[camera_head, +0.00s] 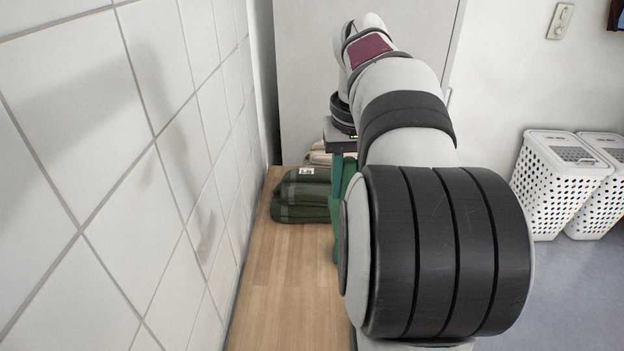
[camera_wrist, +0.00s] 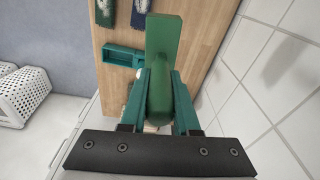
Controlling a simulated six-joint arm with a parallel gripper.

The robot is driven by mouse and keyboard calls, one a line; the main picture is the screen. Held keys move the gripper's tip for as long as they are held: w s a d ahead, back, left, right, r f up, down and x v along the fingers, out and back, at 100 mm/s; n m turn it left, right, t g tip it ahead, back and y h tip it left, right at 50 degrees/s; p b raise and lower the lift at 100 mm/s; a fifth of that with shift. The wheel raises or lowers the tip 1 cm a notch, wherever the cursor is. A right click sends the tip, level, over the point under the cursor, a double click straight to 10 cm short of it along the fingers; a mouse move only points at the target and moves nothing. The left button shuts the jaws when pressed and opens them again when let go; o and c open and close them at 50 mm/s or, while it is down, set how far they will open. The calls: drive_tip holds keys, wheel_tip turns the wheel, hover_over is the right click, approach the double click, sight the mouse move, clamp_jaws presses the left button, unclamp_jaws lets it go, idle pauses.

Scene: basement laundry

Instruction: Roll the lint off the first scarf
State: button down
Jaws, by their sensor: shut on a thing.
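My gripper (camera_wrist: 160,105) has two teal fingers shut on a green tool (camera_wrist: 163,38). Its green handle lies between the fingers and a broad green part extends beyond them; I cannot make out a roller. In the head view my arm hides most of the gripper, and a teal finger (camera_head: 338,190) shows at the arm's left side. Dark cloth pieces, perhaps scarves (camera_wrist: 105,12), lie at the top of the wrist view, apart from the tool.
Folded dark green textiles (camera_head: 305,195) are stacked on the wooden counter (camera_head: 285,280) near its far end. A tiled wall (camera_head: 110,180) runs along the left. A teal holder (camera_wrist: 120,56) sits beside the tool. White laundry baskets (camera_head: 560,180) stand on the floor at right.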

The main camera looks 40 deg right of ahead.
drive_tip(key=s+d+f, duration=0.4)
drive_tip(key=s+f, duration=0.3)
drive_tip(key=s, duration=0.3)
drive_tip(key=s+d+f, duration=0.3)
drive_tip(key=s+f, duration=0.5)
drive_tip(key=s, duration=0.2)
drive_tip(key=shift+f, duration=3.55)
drive_tip(key=shift+w+d+r, duration=0.5)
drive_tip(key=shift+w+d, duration=3.55)
drive_tip(key=shift+d, duration=0.25)
drive_tip(key=shift+s+a, duration=3.35)
drive_tip(key=shift+a, duration=1.2)
wheel_tip(320, 180, up, 7)
drive_tip(key=shift+f, duration=0.2)
